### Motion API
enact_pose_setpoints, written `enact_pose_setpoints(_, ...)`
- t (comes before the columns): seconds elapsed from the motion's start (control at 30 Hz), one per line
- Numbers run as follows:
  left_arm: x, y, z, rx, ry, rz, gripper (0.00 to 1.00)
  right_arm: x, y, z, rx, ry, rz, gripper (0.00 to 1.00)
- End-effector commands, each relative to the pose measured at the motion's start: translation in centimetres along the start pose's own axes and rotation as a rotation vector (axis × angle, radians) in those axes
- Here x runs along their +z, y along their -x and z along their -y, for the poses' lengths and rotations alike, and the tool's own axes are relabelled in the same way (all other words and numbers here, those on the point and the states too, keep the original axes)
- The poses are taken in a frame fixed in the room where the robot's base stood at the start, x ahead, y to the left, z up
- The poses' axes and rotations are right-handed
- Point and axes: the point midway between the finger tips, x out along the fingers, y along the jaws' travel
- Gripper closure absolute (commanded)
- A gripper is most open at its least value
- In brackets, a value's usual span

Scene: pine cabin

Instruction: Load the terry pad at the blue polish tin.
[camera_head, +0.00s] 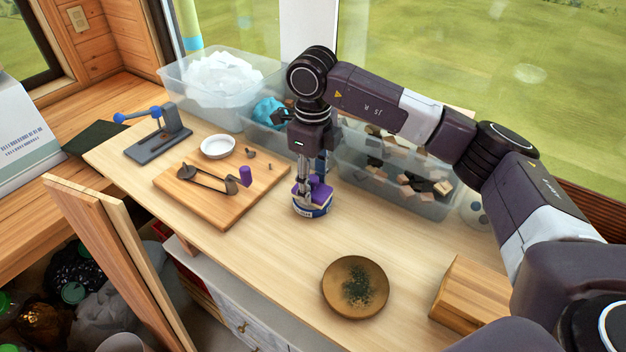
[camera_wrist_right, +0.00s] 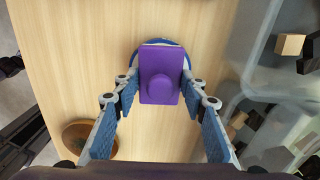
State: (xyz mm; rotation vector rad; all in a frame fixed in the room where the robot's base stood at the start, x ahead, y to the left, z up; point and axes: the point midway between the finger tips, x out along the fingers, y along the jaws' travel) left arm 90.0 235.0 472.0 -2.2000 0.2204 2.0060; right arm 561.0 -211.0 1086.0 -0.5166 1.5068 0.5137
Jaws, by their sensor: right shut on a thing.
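The terry pad (camera_wrist_right: 160,85) is a purple rectangular block with a round knob on top. In the head view the purple pad (camera_head: 320,192) sits between my right fingers, over the blue polish tin. The blue polish tin (camera_head: 313,211) is round and low with a blue and white side, and stands on the table. In the wrist view the pad covers most of the tin, leaving a blue rim (camera_wrist_right: 184,52). My right gripper (camera_head: 312,195) points down and is shut on the pad. I cannot tell whether pad and tin touch. My left gripper is not in view.
Left of the tin lies a wooden board (camera_head: 205,205) with metal parts and a purple-ended piece. A brown dish (camera_head: 340,300) of dark flakes and a wooden block (camera_head: 475,290) are in front. Clear bins (camera_head: 400,200) line the back. The table between tin and dish is clear.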

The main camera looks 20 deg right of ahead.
Motion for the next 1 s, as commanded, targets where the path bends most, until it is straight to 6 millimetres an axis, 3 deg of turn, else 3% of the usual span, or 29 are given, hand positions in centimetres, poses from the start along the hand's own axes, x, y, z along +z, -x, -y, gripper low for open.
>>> enact_pose_setpoints(0.37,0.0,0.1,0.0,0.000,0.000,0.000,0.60,-0.1,0.0,-0.1,0.002,0.001,-0.003,0.80)
enact_pose_setpoints(1.0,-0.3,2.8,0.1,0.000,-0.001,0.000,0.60,0.0,5.1,0.0,0.001,0.000,0.000,0.80)
